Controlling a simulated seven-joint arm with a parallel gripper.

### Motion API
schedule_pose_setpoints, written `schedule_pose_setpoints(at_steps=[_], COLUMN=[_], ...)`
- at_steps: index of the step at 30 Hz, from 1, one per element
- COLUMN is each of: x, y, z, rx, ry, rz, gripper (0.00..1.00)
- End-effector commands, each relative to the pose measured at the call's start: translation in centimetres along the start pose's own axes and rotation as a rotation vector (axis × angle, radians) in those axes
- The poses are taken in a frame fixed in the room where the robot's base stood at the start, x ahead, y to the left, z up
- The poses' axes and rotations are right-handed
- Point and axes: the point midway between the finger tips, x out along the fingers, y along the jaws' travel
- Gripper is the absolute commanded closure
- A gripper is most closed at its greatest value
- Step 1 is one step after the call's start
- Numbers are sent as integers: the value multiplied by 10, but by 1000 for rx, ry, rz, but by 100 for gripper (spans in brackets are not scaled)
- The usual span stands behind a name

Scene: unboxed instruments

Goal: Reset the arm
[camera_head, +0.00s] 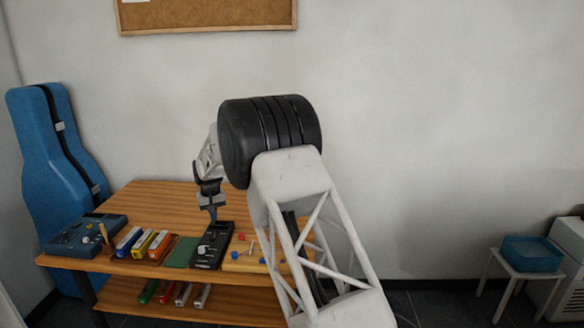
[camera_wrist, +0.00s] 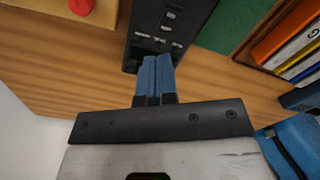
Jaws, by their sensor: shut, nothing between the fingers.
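My gripper (camera_head: 212,212) is above the front part of the wooden table (camera_head: 160,200), just over the black box with controls (camera_head: 212,246). In the wrist view its two blue fingers (camera_wrist: 154,78) are pressed together with nothing between them. The black box also shows in the wrist view (camera_wrist: 195,15), just beyond the fingertips. I cannot tell whether the fingertips touch it. My arm reaches in from the lower right and hides the table's right part.
Left of the black box are a green sheet (camera_head: 181,252), colored blocks (camera_head: 143,243) in a tray and a blue device (camera_head: 82,236). Right of it is a yellow board with knobs (camera_head: 243,255). A blue instrument case (camera_head: 55,150) stands at left. The table's back is clear.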

Motion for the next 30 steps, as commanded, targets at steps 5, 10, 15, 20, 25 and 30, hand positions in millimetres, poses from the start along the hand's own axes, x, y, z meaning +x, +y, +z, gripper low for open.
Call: schedule_pose_setpoints(at_steps=[5, 10, 15, 20, 25, 30], x=[-24, -54, -84, -111, -138, -161], y=[18, 42, 67, 88, 110, 129], z=[17, 44, 75, 107, 142, 180], rx=[17, 41, 67, 91, 116, 142], ry=[9, 19, 29, 40, 50, 61], rz=[0, 1, 2, 3, 4, 6], gripper=[100, 100, 100, 100, 100, 100])
